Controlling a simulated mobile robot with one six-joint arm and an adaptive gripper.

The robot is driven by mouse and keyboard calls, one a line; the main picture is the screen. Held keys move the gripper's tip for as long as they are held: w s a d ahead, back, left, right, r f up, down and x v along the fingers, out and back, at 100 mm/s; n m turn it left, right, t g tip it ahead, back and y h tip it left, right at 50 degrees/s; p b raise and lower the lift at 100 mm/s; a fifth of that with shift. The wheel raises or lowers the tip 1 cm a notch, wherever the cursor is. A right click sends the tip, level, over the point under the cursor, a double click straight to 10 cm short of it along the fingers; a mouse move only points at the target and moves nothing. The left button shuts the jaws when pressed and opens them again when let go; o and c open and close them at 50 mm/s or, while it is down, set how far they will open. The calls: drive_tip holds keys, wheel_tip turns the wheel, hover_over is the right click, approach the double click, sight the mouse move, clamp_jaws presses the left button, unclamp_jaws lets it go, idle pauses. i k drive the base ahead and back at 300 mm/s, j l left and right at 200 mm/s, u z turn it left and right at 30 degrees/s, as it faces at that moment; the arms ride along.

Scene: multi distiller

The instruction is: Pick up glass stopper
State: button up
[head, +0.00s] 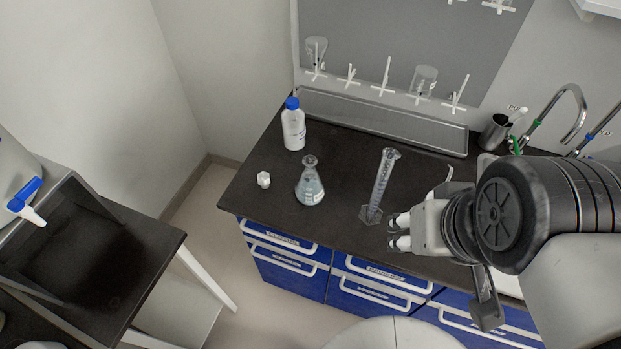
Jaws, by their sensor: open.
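A small whitish, faceted piece that looks like the glass stopper (263,180) lies on the dark bench top, near its left end. It is left of the conical flask (309,186), which holds a pale liquid and shows an open neck. My gripper (396,232) is open and empty, above the front edge of the bench and well to the right of the stopper. The flask and a measuring cylinder lie between them. Its fingers point left. The stopper is too small in view to tell its exact shape.
The measuring cylinder (383,183) stands just left of my gripper, close to its fingers. A blue-capped bottle (293,128) stands behind the stopper and flask. A metal trough (380,118) runs along the back. The bench front edge is near the stopper, with floor beyond.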

sight(263, 180)
drive_tip(key=i+j, duration=0.1)
drive_tip(key=j, duration=0.4)
drive_tip(key=i+j, duration=0.1)
drive_tip(key=j, duration=0.4)
drive_tip(key=i+j, duration=0.1)
drive_tip(key=j, duration=0.4)
